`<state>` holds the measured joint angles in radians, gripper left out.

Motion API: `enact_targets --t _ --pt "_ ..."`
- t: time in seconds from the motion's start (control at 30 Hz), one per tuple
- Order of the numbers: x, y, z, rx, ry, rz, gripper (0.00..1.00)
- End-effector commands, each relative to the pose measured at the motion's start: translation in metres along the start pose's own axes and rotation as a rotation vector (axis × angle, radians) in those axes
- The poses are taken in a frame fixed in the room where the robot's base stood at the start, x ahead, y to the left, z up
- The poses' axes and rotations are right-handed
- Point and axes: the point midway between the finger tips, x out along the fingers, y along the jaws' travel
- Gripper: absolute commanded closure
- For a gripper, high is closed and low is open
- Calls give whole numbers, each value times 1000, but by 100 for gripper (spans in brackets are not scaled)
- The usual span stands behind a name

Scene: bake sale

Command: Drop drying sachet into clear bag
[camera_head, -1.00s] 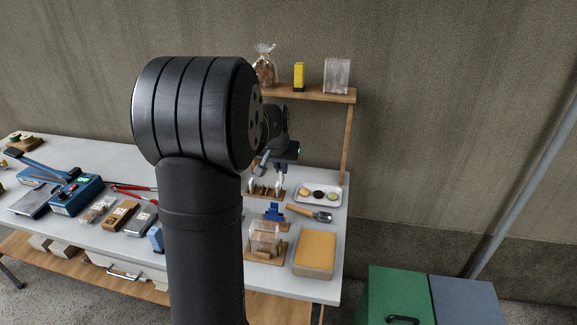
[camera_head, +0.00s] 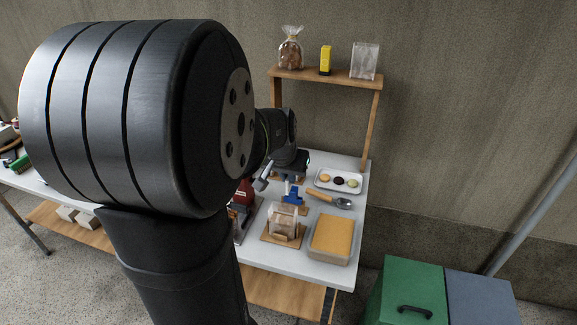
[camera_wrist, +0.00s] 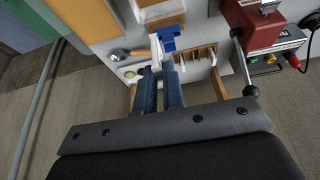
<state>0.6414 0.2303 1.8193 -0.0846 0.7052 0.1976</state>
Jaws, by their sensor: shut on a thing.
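A clear bag (camera_head: 284,220) stands upright on a wooden stand on the table, its mouth upward. It shows in part at the top of the wrist view (camera_wrist: 157,10). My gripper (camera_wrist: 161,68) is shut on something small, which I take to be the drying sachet. In the head view, my wrist is above the table, behind and a little to the right of the bag. My fingertips are hard to see there. The gripper is apart from the bag.
A blue clip-like object (camera_head: 291,194) stands between my gripper and the bag. A cookie tray (camera_head: 319,183), a scoop (camera_head: 343,203) and a yellow-topped box (camera_head: 332,236) lie to the right. A slotted wooden rack (camera_wrist: 200,60) and a red machine (camera_wrist: 252,25) are close by.

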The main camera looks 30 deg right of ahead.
Motion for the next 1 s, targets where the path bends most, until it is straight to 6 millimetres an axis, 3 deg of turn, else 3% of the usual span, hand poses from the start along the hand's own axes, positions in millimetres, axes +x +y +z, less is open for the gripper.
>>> enact_targets --t 0.2,0.57,0.6,0.7,1.0 --pt "18 0 8 -1 -1 0 100" --pt "22 0 9 0 1 0 100" --pt "22 0 9 0 1 0 88" --pt "22 0 9 0 1 0 68" --pt "22 0 9 0 1 0 66"
